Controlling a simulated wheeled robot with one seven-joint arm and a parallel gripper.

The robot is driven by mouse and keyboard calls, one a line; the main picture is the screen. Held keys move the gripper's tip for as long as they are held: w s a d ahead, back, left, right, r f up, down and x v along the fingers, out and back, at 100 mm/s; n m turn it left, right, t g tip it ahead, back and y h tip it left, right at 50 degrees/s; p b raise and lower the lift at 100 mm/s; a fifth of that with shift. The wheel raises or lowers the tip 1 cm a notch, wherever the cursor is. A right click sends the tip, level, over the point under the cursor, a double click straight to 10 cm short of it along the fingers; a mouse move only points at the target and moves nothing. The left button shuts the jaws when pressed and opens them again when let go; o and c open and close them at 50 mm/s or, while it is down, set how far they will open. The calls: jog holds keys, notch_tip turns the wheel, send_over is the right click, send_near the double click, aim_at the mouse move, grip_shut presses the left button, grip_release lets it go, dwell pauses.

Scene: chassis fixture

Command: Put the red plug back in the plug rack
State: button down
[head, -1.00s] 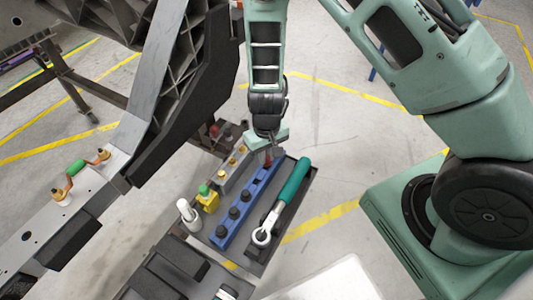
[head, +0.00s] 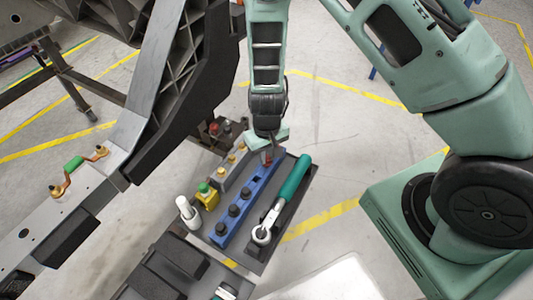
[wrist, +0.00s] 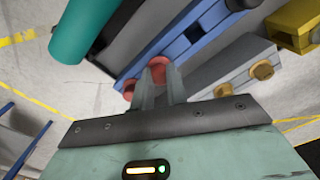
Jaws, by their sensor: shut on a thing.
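The plug rack is a long blue bar (head: 228,228) on a dark tray, with several dark knob-like plugs along it. It also shows in the wrist view (wrist: 172,50). My gripper (head: 267,150) is over the rack's far end, pointing down. In the wrist view, my gripper's fingers (wrist: 160,88) are shut on the red plug (wrist: 158,70), right at the rack's edge. The red plug also shows below the gripper in the head view (head: 267,158). I cannot tell whether it sits in a hole. A second red round piece (wrist: 128,88) shows beside the fingers.
A ratchet with a teal handle (head: 295,177) lies right of the rack. A grey bar with yellow plugs (head: 229,171), a yellow block with a green top (head: 207,196) and a white cylinder (head: 188,212) stand to its left. The chassis beam (head: 185,110) rises close by at left.

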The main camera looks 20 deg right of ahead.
jog(key=shift+f+b, duration=0.35)
jog(key=shift+f, duration=0.1)
jog(key=c, duration=1.3)
grip_release()
jog(key=shift+r, duration=0.1)
notch_tip(320, 180, up, 7)
jog(key=p, duration=0.6)
jog(key=shift+p, duration=0.3)
